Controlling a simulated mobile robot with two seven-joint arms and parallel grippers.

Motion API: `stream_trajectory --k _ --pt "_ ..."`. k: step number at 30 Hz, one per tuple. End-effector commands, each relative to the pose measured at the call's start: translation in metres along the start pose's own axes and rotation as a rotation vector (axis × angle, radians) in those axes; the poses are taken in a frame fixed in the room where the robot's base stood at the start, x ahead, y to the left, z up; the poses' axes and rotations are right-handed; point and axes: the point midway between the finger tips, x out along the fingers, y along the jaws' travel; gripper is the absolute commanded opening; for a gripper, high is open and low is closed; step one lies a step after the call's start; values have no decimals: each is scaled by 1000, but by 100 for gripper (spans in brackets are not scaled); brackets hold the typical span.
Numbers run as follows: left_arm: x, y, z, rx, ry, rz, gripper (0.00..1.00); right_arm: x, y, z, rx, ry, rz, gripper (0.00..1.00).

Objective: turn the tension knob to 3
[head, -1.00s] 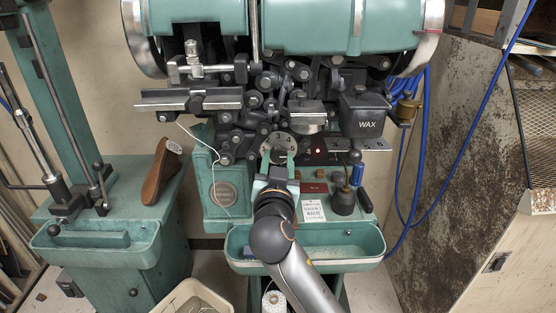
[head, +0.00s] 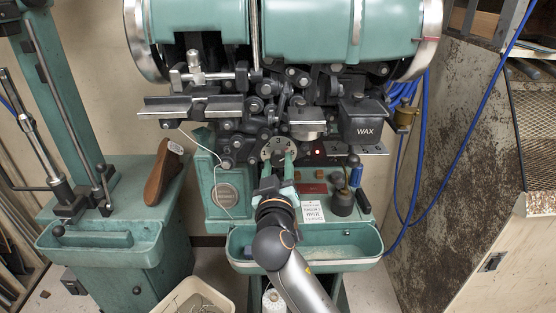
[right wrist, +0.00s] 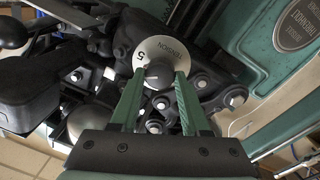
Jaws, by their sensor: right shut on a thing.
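The tension knob is a dark round knob (right wrist: 157,74) in front of a pale dial disc (right wrist: 158,50) lettered TENSION. In the right wrist view a 5 shows on the disc's left. In the head view the dial (head: 267,151) shows a 3 and a 4 along its top; the rest is hidden by my gripper. My right gripper (right wrist: 158,80) has its green fingers on either side of the knob and is shut on it. In the head view the right gripper (head: 279,160) reaches up to the dial from below. The knob's pointer setting is unclear. My left gripper is not in view.
The green stitcher has a black WAX box (head: 364,122) right of the dial and a lit red lamp (head: 317,152). An oil can (head: 343,202) stands on the ledge. A green tray (head: 355,248) lies below. A brown shoe (head: 161,178) rests at left.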

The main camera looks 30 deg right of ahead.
Motion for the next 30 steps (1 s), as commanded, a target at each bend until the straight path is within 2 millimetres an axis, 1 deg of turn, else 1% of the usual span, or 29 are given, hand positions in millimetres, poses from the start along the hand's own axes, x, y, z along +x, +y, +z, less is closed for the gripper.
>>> stream_trajectory --k 1,18,24,30 --pt "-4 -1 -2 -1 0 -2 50 0 2 -2 -45 3 1 0" --pt "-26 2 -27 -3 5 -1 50 0 2 -2 -585 42 -5 0" --pt "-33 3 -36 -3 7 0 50 0 2 -2 -753 55 -6 0" --pt "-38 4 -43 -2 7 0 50 0 1 -1 -882 65 -8 0"
